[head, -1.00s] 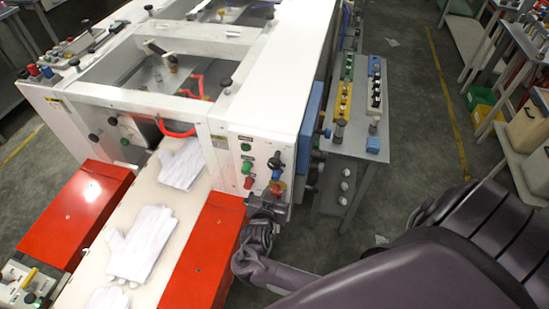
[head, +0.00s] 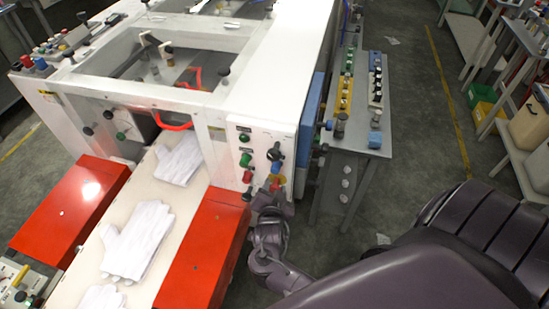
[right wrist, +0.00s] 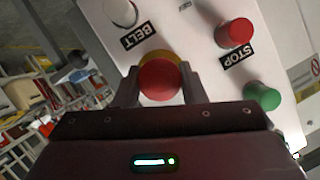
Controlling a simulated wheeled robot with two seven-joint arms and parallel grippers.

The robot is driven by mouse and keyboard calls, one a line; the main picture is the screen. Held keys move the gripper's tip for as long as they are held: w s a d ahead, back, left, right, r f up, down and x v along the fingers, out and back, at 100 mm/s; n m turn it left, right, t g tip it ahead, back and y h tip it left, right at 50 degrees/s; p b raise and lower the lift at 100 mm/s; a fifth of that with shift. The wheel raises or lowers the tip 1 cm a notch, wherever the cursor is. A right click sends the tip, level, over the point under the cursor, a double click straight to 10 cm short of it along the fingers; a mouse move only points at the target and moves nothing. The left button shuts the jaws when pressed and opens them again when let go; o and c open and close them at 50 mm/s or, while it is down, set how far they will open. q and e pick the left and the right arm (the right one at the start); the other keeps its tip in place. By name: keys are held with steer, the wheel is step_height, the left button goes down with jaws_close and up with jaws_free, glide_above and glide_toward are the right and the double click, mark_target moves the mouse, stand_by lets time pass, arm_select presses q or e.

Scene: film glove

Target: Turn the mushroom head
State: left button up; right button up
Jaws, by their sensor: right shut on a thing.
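The red mushroom head (right wrist: 159,80) with a yellow collar stands on the white control panel (right wrist: 190,50). In the right wrist view it sits between the two fingers of my right gripper (right wrist: 157,88), which is shut on it. In the head view my right gripper (head: 270,190) is at the lower right of the panel (head: 260,144), and the mushroom head there is small and partly hidden. My left gripper is not in view.
A red STOP button (right wrist: 235,33) and a green button (right wrist: 262,96) are close by on the panel. A white knob (right wrist: 120,12) is by the BELT label. A red cover (head: 205,250) and white gloves (head: 137,240) on a belt are left of my arm.

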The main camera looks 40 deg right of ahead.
steer(key=shift+d+m+t, duration=0.1)
steer(key=shift+m+t, duration=0.2)
steer(key=shift+m, duration=0.1)
steer(key=shift+r+b, duration=0.1)
steer(key=shift+b, duration=0.2)
steer(key=o, duration=1)
steer(key=shift+s+a, duration=0.2)
steer(key=shift+s, duration=0.05)
steer(key=b+v, duration=0.2)
steer(key=v, duration=0.5)
steer(key=shift+r, duration=0.1)
steer(key=shift+d, duration=0.1)
